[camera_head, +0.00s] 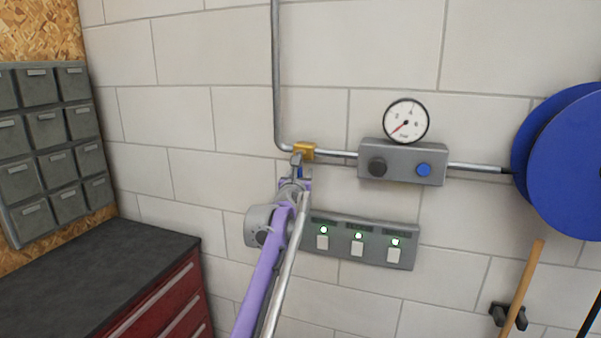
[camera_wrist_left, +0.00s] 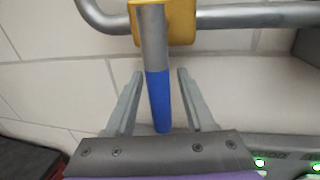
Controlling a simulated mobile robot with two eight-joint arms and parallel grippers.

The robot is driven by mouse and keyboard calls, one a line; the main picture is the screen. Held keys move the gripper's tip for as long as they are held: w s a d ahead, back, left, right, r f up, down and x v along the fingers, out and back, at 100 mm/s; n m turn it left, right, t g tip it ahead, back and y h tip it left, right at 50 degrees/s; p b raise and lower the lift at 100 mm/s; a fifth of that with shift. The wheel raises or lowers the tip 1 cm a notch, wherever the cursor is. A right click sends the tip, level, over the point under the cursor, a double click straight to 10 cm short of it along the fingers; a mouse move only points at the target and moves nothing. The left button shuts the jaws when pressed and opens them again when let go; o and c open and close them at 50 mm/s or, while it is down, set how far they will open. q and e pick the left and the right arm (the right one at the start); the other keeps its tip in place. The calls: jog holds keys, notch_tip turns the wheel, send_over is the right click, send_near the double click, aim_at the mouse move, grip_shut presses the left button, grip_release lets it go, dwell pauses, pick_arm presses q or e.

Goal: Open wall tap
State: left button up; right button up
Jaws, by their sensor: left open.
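The wall tap has a yellow body (camera_head: 304,151) on a grey pipe that runs along the block wall. In the left wrist view, the yellow body (camera_wrist_left: 178,20) is at the top, and its lever handle (camera_wrist_left: 158,85) hangs down, grey above and blue at the lower end. My left gripper (camera_wrist_left: 160,75) is open, with one finger on each side of the handle and a gap on both sides. In the head view my left gripper (camera_head: 297,168) is just below the yellow body, and the arm partly hides the handle. My right gripper is not in view.
A grey regulator box (camera_head: 402,163) with a pressure gauge (camera_head: 406,121) sits on the pipe to the right. Below is a switch panel (camera_head: 340,243) with green lights, close to my arm. A blue reel (camera_head: 570,160) is at far right, a red cabinet (camera_head: 165,300) at lower left.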

pick_arm(q)
grip_shut()
dwell(0.3)
dwell(1.2)
